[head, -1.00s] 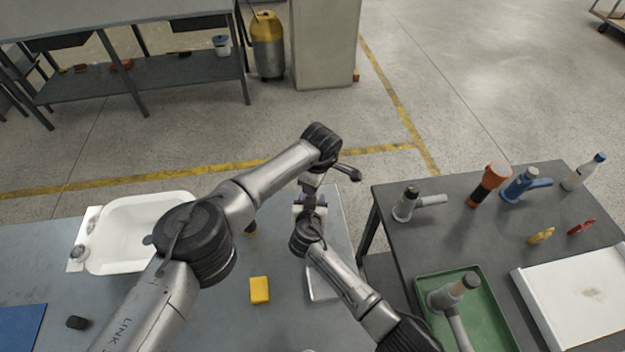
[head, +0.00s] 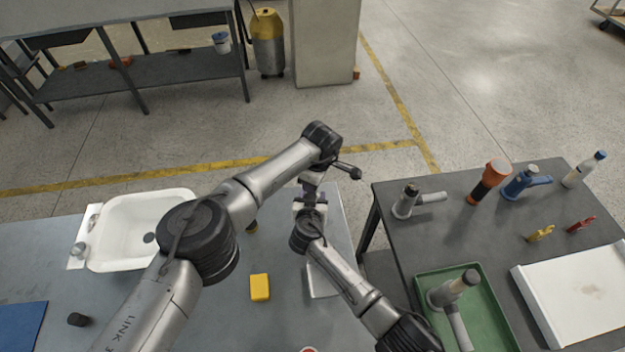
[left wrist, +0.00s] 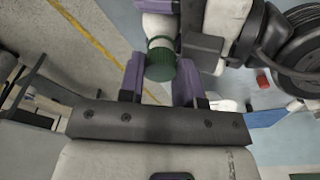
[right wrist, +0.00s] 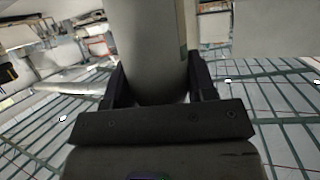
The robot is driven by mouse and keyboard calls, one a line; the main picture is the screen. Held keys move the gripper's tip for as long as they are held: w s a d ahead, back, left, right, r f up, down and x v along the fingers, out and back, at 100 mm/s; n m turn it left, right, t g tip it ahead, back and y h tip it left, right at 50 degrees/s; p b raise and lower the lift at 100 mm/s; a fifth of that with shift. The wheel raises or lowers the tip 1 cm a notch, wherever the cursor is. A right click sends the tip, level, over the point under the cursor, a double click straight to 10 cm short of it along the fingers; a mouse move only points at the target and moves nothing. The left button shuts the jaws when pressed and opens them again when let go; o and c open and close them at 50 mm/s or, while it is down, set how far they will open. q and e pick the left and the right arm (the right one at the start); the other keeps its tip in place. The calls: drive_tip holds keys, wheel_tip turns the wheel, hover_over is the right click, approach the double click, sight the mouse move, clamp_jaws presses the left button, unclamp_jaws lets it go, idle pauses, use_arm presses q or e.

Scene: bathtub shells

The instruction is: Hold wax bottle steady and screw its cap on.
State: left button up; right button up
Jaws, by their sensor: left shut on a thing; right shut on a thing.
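In the left wrist view, the purple fingers of my left gripper (left wrist: 160,84) are shut on the green ribbed cap (left wrist: 160,67). The pale neck end of the wax bottle (left wrist: 159,40) is in line just beyond the cap. I cannot tell whether the threads are engaged. In the right wrist view, the dark fingers of my right gripper (right wrist: 160,88) are shut around the pale bottle body, which also shows there (right wrist: 150,48). In the head view the two grippers meet above the bench, and my arms mostly hide bottle and cap.
A white tub shell (head: 118,266) lies at left on the grey bench (head: 215,320), with a yellow block (head: 260,287) and a small black cylinder (head: 78,320). The right-hand table (head: 440,225) carries several tools, bottles, a green tray (head: 497,325) and a white panel (head: 580,290).

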use_arm(q)
drive_tip(key=shift+f, duration=0.45)
drive_tip(key=shift+a+f, duration=0.15)
drive_tip(key=shift+f, duration=0.1)
drive_tip(key=shift+w, duration=0.1)
drive_tip(key=shift+a, duration=0.1)
drive_tip(key=shift+r, duration=0.15)
drive_tip(key=shift+s+d+r, duration=0.2)
drive_tip(key=shift+s, duration=0.15)
idle(0.5)
